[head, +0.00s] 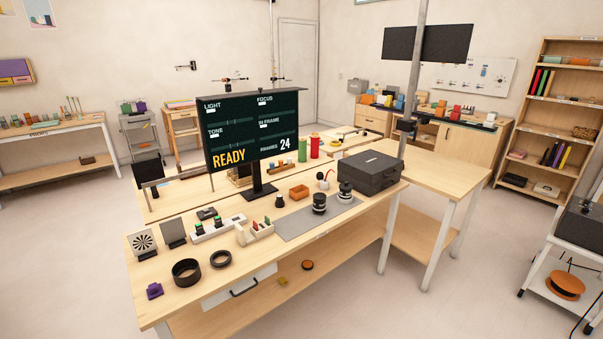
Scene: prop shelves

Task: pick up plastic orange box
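A small open orange box (299,192) sits upright on the wooden table, just behind the grey mat and right of the monitor stand. It looks empty, though it is small in view. Neither of my grippers is in view.
The table (165,309) also holds a monitor (250,128), black lens-like cylinders (319,203) by the grey mat (300,226), a dark case (370,172), black rings (186,272) and a purple piece (154,291). Open floor (450,300) lies at the right front.

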